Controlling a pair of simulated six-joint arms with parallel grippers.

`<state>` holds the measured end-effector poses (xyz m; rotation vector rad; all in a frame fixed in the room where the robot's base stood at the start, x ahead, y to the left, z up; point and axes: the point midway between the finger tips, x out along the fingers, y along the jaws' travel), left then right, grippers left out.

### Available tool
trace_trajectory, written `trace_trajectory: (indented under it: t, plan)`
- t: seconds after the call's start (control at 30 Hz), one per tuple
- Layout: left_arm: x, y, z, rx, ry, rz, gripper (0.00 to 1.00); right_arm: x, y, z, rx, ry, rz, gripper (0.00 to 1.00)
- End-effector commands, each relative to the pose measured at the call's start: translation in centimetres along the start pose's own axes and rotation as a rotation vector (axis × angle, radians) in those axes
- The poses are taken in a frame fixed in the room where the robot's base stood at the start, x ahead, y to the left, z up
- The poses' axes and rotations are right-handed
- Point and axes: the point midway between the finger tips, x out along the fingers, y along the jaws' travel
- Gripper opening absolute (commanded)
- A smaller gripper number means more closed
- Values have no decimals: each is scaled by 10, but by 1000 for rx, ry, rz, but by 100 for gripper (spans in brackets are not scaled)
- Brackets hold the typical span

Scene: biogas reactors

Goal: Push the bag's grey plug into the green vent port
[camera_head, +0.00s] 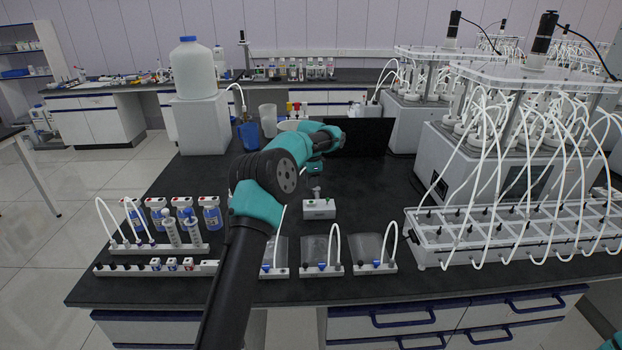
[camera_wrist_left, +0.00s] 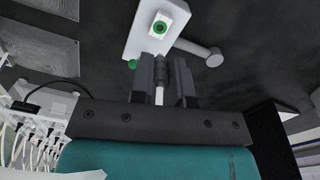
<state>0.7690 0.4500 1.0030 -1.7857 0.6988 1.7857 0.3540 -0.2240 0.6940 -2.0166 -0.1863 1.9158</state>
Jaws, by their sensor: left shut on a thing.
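The green vent port (camera_wrist_left: 160,27) is a green ring with a dark hole on a white block (camera_wrist_left: 140,40). The block (camera_head: 320,211) stands on the black bench in the head view. My left gripper (camera_wrist_left: 162,72) is shut on the grey plug (camera_wrist_left: 160,71), whose white stem (camera_wrist_left: 159,96) runs back between the fingers. The plug's tip appears close to the block, below the port in the wrist view; contact cannot be told. In the head view my left gripper (camera_head: 316,180) is small, above the block, and the plug cannot be made out. My right gripper is out of view.
Clear bags (camera_head: 318,250) with white tubes lie in front of the block. A grey round-ended lever (camera_wrist_left: 213,57) juts from the block's side. A white tubing rack (camera_head: 520,232) stands right; bottles (camera_head: 211,214) stand left. Bare bench (camera_head: 370,185) lies right of the block.

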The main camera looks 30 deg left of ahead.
Motion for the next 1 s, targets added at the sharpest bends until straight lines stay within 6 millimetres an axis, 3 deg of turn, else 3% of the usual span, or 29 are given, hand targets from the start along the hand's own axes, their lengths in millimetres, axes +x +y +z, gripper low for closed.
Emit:
trace_trajectory:
  t: [1.0]
  plan:
    - [47, 0, 0, 0, -1, 0, 0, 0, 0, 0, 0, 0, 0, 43]
